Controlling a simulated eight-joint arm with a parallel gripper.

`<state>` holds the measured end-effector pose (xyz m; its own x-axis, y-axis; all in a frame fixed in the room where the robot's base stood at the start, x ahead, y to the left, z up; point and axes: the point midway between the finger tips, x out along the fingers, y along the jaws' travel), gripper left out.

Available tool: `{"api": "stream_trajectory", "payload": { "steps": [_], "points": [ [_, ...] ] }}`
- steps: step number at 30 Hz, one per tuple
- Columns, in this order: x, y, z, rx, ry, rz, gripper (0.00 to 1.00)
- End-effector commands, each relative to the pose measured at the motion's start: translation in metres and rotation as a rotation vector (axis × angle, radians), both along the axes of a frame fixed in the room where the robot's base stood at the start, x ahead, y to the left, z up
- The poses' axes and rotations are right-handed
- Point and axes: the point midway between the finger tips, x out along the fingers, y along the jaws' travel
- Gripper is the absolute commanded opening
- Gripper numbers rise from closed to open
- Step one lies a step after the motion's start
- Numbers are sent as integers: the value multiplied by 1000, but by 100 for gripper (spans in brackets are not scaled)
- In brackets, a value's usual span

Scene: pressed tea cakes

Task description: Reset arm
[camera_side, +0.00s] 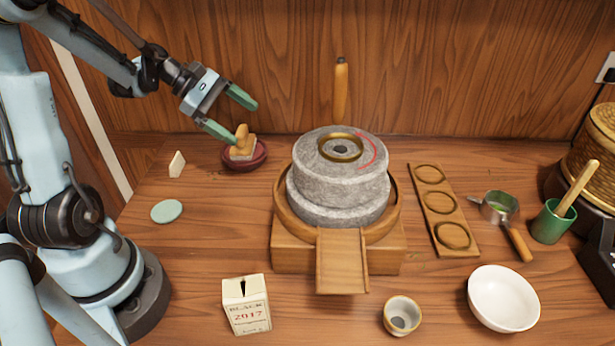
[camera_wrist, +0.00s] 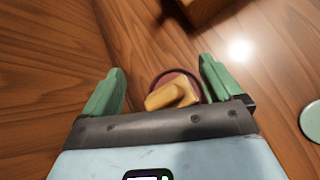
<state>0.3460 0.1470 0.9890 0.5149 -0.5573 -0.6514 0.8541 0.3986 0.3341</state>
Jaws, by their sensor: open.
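My gripper (camera_side: 232,115) is open, with two green fingers spread apart and nothing between them. It hangs in the air at the upper left of the side view. Below it and a little to the right, a wooden-handled stamp (camera_side: 242,142) sits in a dark red dish (camera_side: 262,155) on the table. In the wrist view, my gripper (camera_wrist: 160,82) shows its fingers on either side of the stamp (camera_wrist: 172,94) and the dish (camera_wrist: 158,77). The lower part of the dish is hidden there by my gripper's body.
A stone mill (camera_side: 340,185) on a wooden base stands mid-table. A wooden mould board (camera_side: 437,196), strainer (camera_side: 497,207), green cup (camera_side: 551,222) and white bowl (camera_side: 503,298) are right. A small cup (camera_side: 402,315), dated box (camera_side: 247,312) and pale green disc (camera_side: 167,211) are nearer.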

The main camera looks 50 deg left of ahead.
Motion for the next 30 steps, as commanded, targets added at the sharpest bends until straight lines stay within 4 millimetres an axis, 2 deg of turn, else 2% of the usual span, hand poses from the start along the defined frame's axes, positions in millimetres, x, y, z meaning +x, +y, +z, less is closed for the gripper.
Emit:
{"api": "stream_trajectory", "payload": {
  "steps": [9,18,30],
  "points": [
    [-8,35,-8,-211,34,137,93],
    [-21,61,-15,-376,54,227,93],
    [-27,69,-18,-438,60,253,93]
  ]
}}
